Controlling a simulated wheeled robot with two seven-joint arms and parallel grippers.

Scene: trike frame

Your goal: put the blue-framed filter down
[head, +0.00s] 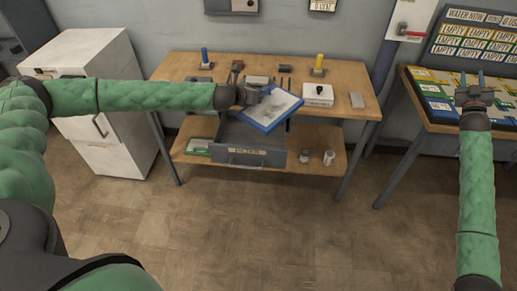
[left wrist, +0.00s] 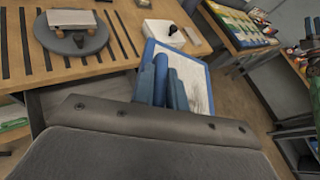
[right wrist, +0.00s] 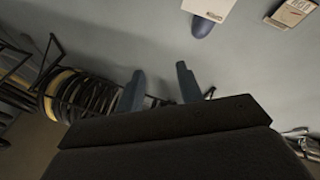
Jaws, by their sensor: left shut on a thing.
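The blue-framed filter (head: 272,108) is a flat panel with a pale grey face and a blue rim. In the head view it is tilted over the front of the wooden bench (head: 348,79). My left gripper (head: 257,96) is shut on its edge. In the left wrist view the fingers (left wrist: 166,82) lie against the filter (left wrist: 200,82), with its blue rim showing at the top and left side. My right gripper (head: 474,86) is raised at the right, in front of the sloped board, with its fingers apart and nothing between them in the right wrist view (right wrist: 160,88).
An open grey drawer (head: 247,157) juts out below the filter. A round dark turntable (left wrist: 72,38) with a block on it, a white box (head: 318,95) and yellow and blue posts stand on the bench. Two jars (head: 305,156) stand on the lower shelf. A white cabinet (head: 95,90) is at left.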

